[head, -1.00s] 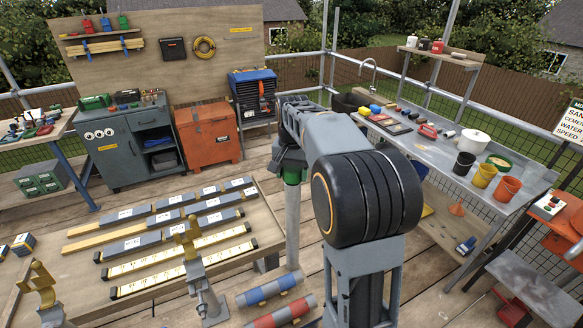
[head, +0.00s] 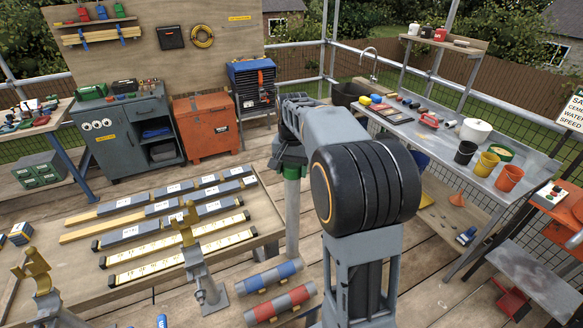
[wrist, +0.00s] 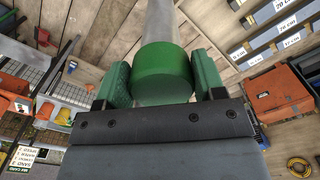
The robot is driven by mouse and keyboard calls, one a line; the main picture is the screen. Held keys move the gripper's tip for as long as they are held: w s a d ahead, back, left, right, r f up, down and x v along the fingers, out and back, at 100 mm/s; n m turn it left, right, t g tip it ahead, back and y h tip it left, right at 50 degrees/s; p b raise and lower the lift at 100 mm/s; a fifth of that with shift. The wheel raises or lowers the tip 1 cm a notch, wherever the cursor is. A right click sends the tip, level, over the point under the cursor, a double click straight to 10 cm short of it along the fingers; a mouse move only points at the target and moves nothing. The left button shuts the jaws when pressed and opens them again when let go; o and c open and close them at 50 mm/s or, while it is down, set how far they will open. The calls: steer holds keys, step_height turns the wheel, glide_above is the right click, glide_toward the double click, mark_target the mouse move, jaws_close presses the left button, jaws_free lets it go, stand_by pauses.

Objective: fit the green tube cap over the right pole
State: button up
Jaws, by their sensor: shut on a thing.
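The green tube cap (wrist: 163,72) sits between the two green fingers of my gripper (wrist: 163,84) in the wrist view, which are shut on it. In the head view the cap (head: 291,172) shows just below my gripper, partly hidden by it. A grey upright pole (head: 292,220) stands directly under the cap in the head view. In the wrist view the pole (wrist: 158,28) runs away from the cap, in line with it. The cap's lower rim meets the pole's outline; I cannot tell how deeply it is seated.
A workbench (head: 265,222) with grey and yellow strips is on the left. A yellow-topped stand (head: 190,225) is left of the pole. Blue (head: 270,278) and red (head: 280,304) banded tubes lie near its foot. A metal counter (head: 520,160) with cups stands on the right.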

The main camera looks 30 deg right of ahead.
stand_by(0.3)
steer(key=o, duration=1)
steer(key=shift+c, duration=0.2)
